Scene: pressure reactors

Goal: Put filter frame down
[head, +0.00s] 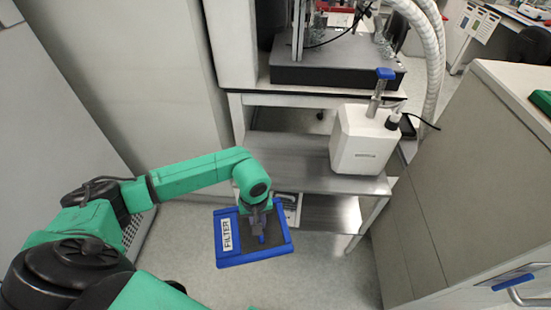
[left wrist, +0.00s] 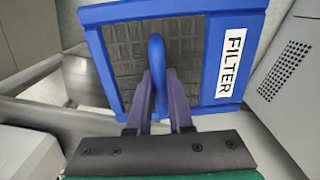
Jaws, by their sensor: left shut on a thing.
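The filter frame (head: 281,251) has a blue rim, a dark mesh and a white label reading FILTER. It hangs in the air above the floor, in front of the metal cart. My left gripper (head: 260,235) is shut on the frame's blue handle. In the left wrist view the blue rim of the filter frame (left wrist: 93,60) fills the upper middle, and the fingers of my left gripper (left wrist: 160,105) close around the handle. The right gripper is not in view.
A metal cart with shelves (head: 290,165) stands behind the frame, with a white pump-like unit (head: 365,140) on its upper shelf. A grey cabinet (head: 455,190) stands at the right. A perforated grey box (left wrist: 285,70) shows in the left wrist view. Open floor (head: 325,275) lies below.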

